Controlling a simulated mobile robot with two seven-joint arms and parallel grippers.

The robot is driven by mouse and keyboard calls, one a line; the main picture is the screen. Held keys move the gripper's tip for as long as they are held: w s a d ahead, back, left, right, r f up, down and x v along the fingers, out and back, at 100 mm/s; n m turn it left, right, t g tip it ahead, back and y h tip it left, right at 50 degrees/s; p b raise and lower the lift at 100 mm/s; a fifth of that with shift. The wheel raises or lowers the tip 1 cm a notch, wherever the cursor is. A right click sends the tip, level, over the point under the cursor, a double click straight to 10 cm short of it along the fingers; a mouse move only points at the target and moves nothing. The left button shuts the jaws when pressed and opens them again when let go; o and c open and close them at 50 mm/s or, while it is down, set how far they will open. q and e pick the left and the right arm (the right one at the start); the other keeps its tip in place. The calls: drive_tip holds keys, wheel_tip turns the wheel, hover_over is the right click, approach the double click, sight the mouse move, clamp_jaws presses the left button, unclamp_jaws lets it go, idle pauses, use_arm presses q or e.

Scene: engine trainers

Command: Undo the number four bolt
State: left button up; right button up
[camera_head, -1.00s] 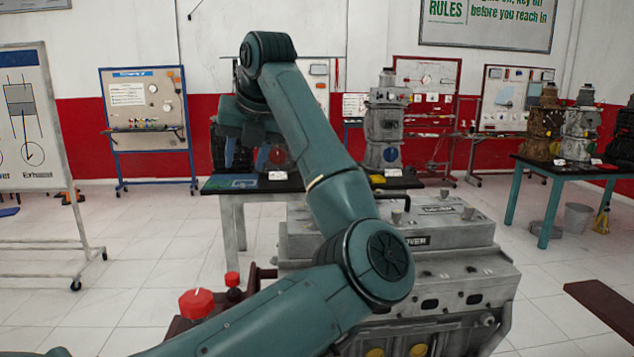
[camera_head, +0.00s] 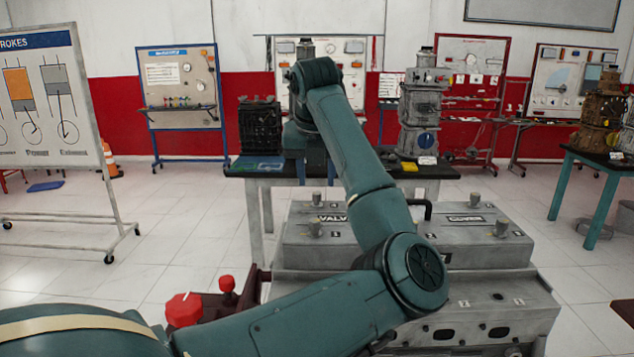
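The grey engine (camera_head: 480,290) stands in front of me with a raised valve cover (camera_head: 350,241) on top. Several bolts with round heads stand up from the cover: one at the left front (camera_head: 315,229), one at the left back (camera_head: 317,199), one at the right front (camera_head: 502,228) and one at the right back (camera_head: 475,199). Small number tags sit beside them, too small to read surely. My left gripper (camera_head: 314,172) hangs beyond the cover's back left, fingers down and apart, empty. My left arm hides the cover's middle. My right gripper is out of view.
Red knobs (camera_head: 184,310) stand left of the engine. Behind it is a black-topped table (camera_head: 345,171) with engine parts, including a grey engine model (camera_head: 421,115). A whiteboard (camera_head: 50,100) stands at left. The floor between is clear.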

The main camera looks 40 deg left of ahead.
sight(317, 193)
use_arm(q)
drive_tip(key=shift+x, duration=1.85)
drive_tip(key=shift+c, duration=0.5)
clamp_jaws()
